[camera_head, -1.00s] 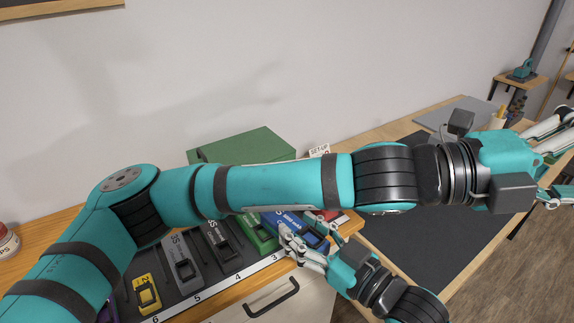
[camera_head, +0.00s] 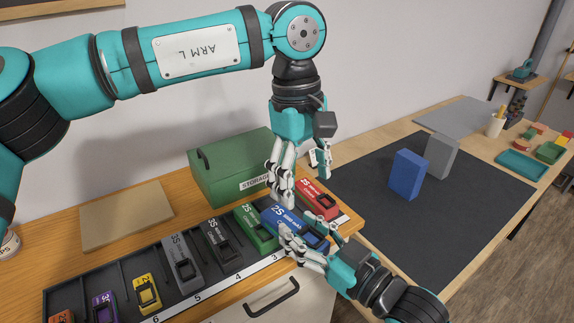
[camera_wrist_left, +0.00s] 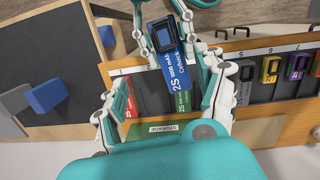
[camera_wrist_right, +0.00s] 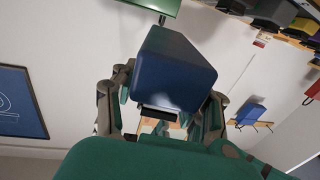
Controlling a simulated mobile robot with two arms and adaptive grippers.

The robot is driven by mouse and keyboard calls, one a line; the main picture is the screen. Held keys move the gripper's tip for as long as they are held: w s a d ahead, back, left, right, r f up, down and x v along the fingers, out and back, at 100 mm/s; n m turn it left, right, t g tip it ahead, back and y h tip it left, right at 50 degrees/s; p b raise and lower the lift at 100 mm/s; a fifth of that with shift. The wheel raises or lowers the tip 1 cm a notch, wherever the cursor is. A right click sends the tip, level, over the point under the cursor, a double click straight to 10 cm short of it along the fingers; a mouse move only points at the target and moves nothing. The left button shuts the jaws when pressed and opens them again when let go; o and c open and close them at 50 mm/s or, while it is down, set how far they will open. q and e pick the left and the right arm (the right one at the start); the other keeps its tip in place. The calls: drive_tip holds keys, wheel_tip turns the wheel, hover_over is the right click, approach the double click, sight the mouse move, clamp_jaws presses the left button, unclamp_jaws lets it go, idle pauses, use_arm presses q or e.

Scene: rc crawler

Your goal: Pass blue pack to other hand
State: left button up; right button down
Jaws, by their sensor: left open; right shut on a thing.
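The blue pack (camera_head: 284,222), lettered 2S, is held at the front of the slotted rack, between the green and red packs. My right gripper (camera_head: 303,243) is shut on its near end. In the right wrist view the blue pack (camera_wrist_right: 172,75) fills the space between the fingers. My left gripper (camera_head: 300,180) is open and points down above the far end of the blue pack. In the left wrist view the blue pack (camera_wrist_left: 168,65) lies between and beyond the open left fingers (camera_wrist_left: 168,100), apart from them.
The rack (camera_head: 130,292) holds several packs, including a green one (camera_head: 254,228) and a red one (camera_head: 318,200) close by. A green storage box (camera_head: 225,170) stands behind. A blue block (camera_head: 407,175) and a grey block (camera_head: 440,157) stand on the dark mat (camera_head: 365,220).

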sight(288, 217)
use_arm(q)
drive_tip(key=shift+t+y, duration=0.4)
drive_tip(key=shift+y, duration=0.2)
drive_tip(key=a+f, duration=0.1)
drive_tip(key=f, duration=0.2)
drive_tip(key=w+f, duration=0.1)
drive_tip(key=f, duration=0.3)
drive_tip(key=a+f, duration=0.1)
drive_tip(key=f, duration=0.3)
drive_tip(key=shift+w+a+f, duration=0.2)
drive_tip(key=shift+w+a, duration=0.1)
drive_tip(key=shift+w, duration=0.1)
drive_tip(key=shift+d, duration=0.1)
clamp_jaws()
use_arm(e)
drive_tip(key=shift+s+a+r, duration=0.1)
use_arm(q)
drive_tip(key=shift+r, duration=0.1)
use_arm(e)
drive_tip(key=c, duration=0.9)
unclamp_jaws()
drive_tip(key=o, duration=0.3)
